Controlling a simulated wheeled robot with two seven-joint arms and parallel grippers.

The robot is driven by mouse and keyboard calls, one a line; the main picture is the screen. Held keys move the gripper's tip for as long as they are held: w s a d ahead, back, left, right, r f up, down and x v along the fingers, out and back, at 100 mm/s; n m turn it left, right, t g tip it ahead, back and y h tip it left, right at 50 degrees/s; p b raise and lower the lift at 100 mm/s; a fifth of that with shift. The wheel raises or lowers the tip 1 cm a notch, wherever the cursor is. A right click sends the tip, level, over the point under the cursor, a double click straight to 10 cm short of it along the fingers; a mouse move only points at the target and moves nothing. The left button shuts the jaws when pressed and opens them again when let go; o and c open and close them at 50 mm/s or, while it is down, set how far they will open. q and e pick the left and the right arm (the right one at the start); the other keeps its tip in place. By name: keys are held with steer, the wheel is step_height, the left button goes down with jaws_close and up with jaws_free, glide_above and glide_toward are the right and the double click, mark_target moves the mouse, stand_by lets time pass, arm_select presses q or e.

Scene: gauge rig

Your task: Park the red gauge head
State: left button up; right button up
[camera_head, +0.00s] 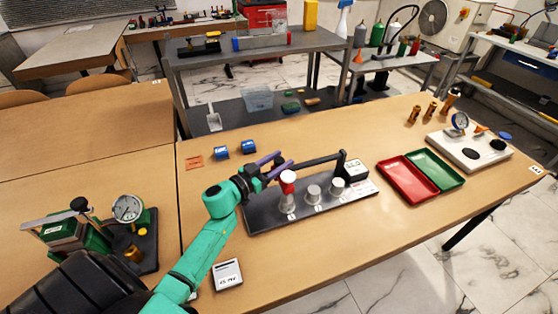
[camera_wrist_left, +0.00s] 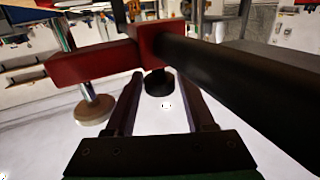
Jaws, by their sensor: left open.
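The red gauge head (camera_head: 288,177) shows above the leftmost post of a dark base plate (camera_head: 262,218). In the left wrist view a red block (camera_wrist_left: 92,63) and a second red part (camera_wrist_left: 158,41) join a thick black swing arm (camera_wrist_left: 235,85). That arm (camera_head: 315,161) also shows in the head view. My left gripper (camera_head: 286,158) has purple fingers spread apart beside the red head. In the left wrist view its fingers (camera_wrist_left: 158,80) point towards the red parts, with a dark round piece showing between them. I cannot tell whether they touch. My right gripper is not in view.
Two silver posts (camera_head: 313,193) (camera_head: 337,187) stand right of the red head on the base. A red tray (camera_head: 408,180) and green tray (camera_head: 436,168) lie further right. A white card stand (camera_head: 227,273) is in front. The front right table is clear.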

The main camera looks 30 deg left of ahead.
arm_select(q)
jaws_close()
steer(key=shift+r, duration=0.1)
stand_by(1.2)
